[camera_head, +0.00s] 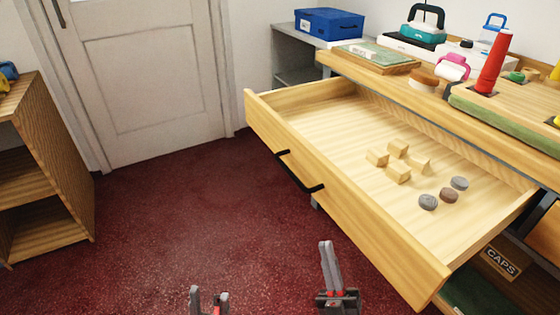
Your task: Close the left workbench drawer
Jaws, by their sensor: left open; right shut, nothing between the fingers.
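The left workbench drawer (350,212), pale wood, is pulled far out from under the workbench top (430,92). Its black bar handle (299,172) is on the front panel, facing left. In the drawer lie several small wooden blocks (398,173) and three grey-brown stones (449,195). My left gripper (209,294) is open and empty at the bottom edge, over the floor and well apart from the drawer. My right gripper (327,246) is shut and empty, to the right of it, below the handle in the picture and not on it.
Red floor (170,230) is clear left of the drawer. A wooden shelf (45,165) stands at the left and a white door (140,75) behind. On the bench are a red cone (492,65) and other items. A box marked CAPS (502,260) sits below the drawer at the right.

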